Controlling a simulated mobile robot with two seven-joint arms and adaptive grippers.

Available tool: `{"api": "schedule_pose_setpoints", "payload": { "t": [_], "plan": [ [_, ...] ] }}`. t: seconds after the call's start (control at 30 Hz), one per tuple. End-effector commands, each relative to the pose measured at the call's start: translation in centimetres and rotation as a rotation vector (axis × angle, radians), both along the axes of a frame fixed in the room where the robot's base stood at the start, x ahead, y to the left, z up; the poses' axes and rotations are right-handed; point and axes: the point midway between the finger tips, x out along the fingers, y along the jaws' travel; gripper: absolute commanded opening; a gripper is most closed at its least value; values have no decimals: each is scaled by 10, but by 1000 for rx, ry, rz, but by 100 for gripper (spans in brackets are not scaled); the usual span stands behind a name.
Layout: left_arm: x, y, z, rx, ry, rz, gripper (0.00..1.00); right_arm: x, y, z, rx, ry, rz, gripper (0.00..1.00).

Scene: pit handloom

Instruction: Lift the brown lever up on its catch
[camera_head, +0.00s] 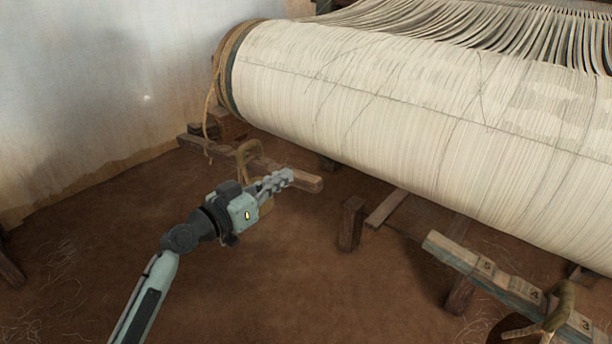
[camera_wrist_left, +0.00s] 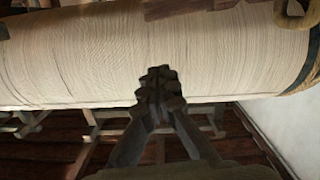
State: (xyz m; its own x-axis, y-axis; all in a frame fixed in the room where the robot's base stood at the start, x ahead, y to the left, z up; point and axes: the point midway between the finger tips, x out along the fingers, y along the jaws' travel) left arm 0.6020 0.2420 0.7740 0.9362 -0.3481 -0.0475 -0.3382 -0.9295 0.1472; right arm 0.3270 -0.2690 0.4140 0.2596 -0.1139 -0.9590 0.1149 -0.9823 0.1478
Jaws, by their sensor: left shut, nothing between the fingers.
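A brown wooden bar (camera_head: 306,181), which may be the lever, lies low below the left end of the cream warp roll (camera_head: 400,115). A tan curved loop (camera_head: 243,158) stands at its middle; I cannot make out a catch. My left gripper (camera_head: 285,178) is shut and empty, its fingertips in front of the bar in the picture and hiding part of it. I cannot tell whether they touch. In the left wrist view the shut fingertips (camera_wrist_left: 160,82) point at the roll (camera_wrist_left: 90,50), with no lever clearly between. My right gripper is not in view.
A short wooden post (camera_head: 352,222) stands right of my left gripper. A numbered wooden beam (camera_head: 460,258) with another tan loop (camera_head: 562,305) lies at the lower right. Rope (camera_head: 210,110) hangs at the roll's left end. The brown floor (camera_head: 90,235) is mostly clear at left.

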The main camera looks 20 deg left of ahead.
Motion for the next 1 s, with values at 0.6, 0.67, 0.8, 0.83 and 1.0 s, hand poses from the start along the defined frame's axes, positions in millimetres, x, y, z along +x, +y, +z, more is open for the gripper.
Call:
{"api": "schedule_pose_setpoints", "payload": {
  "t": [0.6, 0.67, 0.8, 0.83, 1.0],
  "plan": [
    [68, -30, -39, 1, 1, 1, 0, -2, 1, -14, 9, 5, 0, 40],
    [68, -31, -41, 3, 0, 1, 0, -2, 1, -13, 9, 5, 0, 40],
    [68, -31, -42, 2, 0, 1, 0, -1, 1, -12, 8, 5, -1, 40],
    [68, -31, -42, 3, 0, 1, 0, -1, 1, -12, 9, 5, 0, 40],
    [68, -31, -42, 3, 0, 1, 0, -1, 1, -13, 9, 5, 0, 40]
  ]
}}
